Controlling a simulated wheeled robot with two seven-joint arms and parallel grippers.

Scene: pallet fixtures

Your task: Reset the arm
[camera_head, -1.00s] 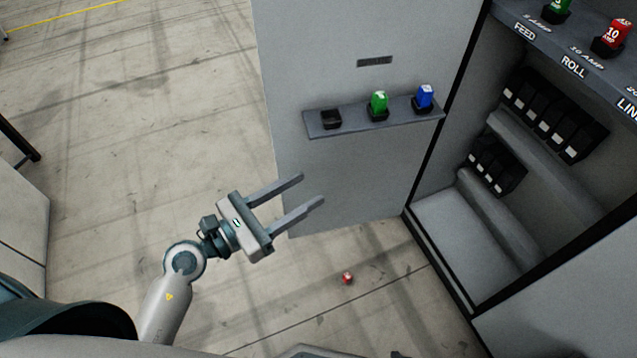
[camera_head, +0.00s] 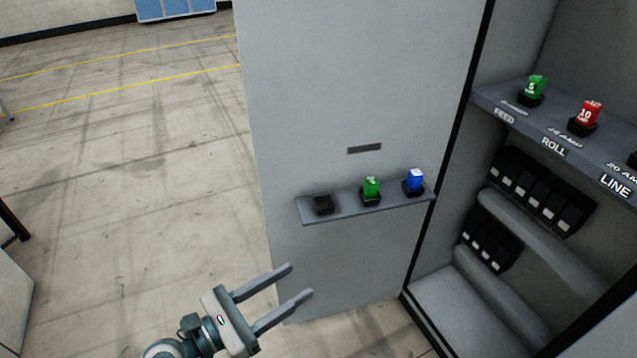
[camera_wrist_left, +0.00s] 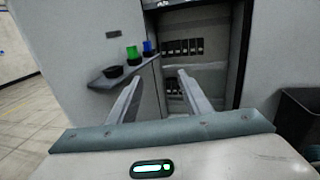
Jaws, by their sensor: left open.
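My left gripper (camera_head: 300,280) is open and empty, low in the head view, in front of the grey cabinet door (camera_head: 350,90) and below its small shelf. In the left wrist view its two fingers (camera_wrist_left: 158,88) point toward the cabinet with nothing between them. The door shelf (camera_head: 345,209) holds an empty black socket (camera_head: 323,205), a green fuse (camera_head: 371,187) and a blue fuse (camera_head: 414,180), both upright in black sockets. My right gripper is not in view.
The open cabinet stands at right. Its upper shelf (camera_head: 560,133) carries a green fuse (camera_head: 535,86) above FEED and a red fuse (camera_head: 590,113) above ROLL; LINE is labelled further right. Black breaker blocks (camera_head: 540,190) sit below. Clear floor (camera_head: 130,180) lies left.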

